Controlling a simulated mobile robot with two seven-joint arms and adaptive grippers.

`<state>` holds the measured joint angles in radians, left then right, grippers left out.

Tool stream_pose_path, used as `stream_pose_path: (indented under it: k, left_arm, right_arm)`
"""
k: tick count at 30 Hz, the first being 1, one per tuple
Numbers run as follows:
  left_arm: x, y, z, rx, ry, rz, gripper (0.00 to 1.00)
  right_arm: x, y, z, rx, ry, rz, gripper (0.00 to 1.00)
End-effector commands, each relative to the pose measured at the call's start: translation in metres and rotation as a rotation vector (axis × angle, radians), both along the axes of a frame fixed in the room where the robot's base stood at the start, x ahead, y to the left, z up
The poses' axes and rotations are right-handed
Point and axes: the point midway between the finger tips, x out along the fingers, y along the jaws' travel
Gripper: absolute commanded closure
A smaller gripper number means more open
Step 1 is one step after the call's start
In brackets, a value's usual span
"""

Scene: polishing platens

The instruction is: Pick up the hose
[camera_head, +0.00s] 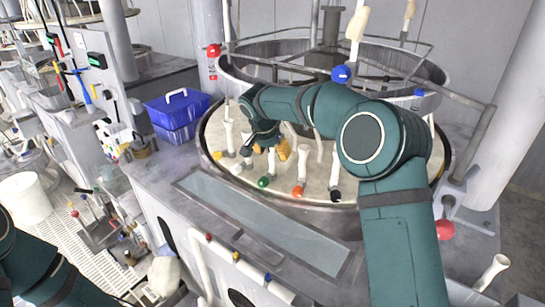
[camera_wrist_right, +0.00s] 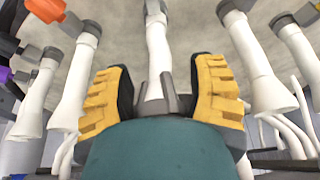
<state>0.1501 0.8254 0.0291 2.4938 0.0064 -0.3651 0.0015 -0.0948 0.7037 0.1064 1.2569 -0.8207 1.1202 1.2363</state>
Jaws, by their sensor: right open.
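My right gripper (camera_head: 272,150) is over the front part of the round platen (camera_head: 318,178), among upright white tubes. In the right wrist view, its two yellow-padded fingers (camera_wrist_right: 160,95) stand apart. A white tube (camera_wrist_right: 157,55), which looks like a hose or nozzle, runs between them with gaps on both sides. Its lower end is hidden behind the gripper body. Which tube is the task's hose I cannot tell. Other white tubes stand to the left (camera_wrist_right: 78,80) and right (camera_wrist_right: 255,60) of the fingers. My left arm enters at the lower left; its gripper is out of view.
A metal ring guard (camera_head: 300,88) stands behind the platen. Coloured valve ends, including a green one (camera_head: 263,182) and an orange one (camera_head: 298,190), line the front rim. A blue toolbox (camera_head: 178,112) sits left of the platen. A flat grey panel (camera_head: 262,220) lies in front.

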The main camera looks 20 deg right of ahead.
Motion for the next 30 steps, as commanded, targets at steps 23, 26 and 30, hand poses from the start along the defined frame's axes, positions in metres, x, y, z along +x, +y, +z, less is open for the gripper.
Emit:
stream_pose_path:
  k: [23,26,30]
  left_arm:
    - [-0.0001,0.0,0.0002,0.0,0.0,0.0,1.0]
    - [-0.0001,0.0,0.0001,0.0,0.0,0.0,1.0]
    - [-0.0001,0.0001,0.0003,0.0,0.0,0.0,1.0]
  right_arm:
    - [0.002,-0.0022,-0.0076,0.0,0.0,-0.001,1.0]
    - [0.0019,-0.0023,-0.0077,0.0,0.0,-0.001,1.0]
    - [0.0023,-0.0023,-0.0021,0.0,-0.001,-0.002,1.0]
